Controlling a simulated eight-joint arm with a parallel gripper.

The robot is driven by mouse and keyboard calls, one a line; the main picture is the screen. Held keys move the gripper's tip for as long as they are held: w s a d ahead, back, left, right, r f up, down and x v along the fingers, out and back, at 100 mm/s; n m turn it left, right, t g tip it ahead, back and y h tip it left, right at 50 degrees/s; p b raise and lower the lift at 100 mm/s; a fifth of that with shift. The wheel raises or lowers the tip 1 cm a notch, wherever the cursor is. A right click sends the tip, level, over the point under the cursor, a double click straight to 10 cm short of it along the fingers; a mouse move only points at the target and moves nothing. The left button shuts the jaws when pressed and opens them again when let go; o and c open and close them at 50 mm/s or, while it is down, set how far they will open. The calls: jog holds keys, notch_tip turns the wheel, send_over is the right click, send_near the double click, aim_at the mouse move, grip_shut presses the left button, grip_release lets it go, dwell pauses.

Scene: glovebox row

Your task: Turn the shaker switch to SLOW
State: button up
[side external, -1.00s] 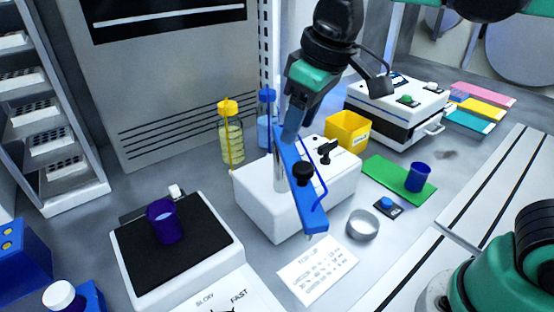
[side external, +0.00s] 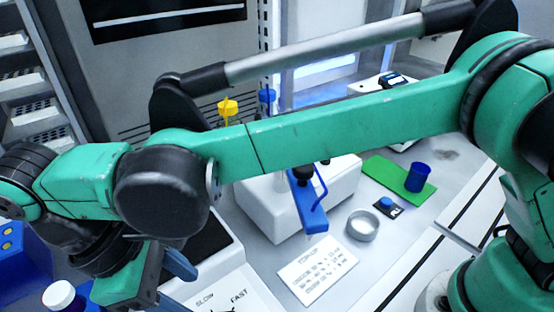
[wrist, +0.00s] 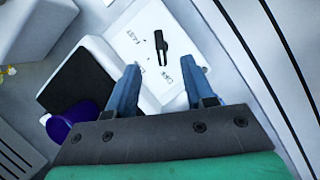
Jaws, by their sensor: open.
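The shaker is a white box with a black platform (wrist: 80,80) and a white front panel (side external: 250,290) printed SLOW and FAST. In the wrist view its black switch (wrist: 161,46) lies on the panel, with small print around it. I cannot tell which label it points at. In the side view the bottom edge cuts the switch off. My gripper (wrist: 160,74) is open and empty, its blue fingers apart, with the switch showing ahead between and beyond the tips. In the side view my gripper (side external: 172,280) is over the shaker's left side, partly hidden by my arm.
A purple beaker (wrist: 70,128) is on the shaker platform, close to my left finger in the wrist view. A white machine with a blue arm (side external: 307,205), a paper note (side external: 318,270) and a metal ring (side external: 362,226) stand to the right. A white-capped bottle (side external: 60,296) is at lower left.

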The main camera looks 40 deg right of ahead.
jog(key=shift+a+x, duration=0.1)
jog(key=shift+x, duration=1.7)
jog(key=shift+a+x, duration=0.15)
jog(key=shift+x, duration=1.65)
jog(key=shift+w+f, duration=0.15)
grip_shut()
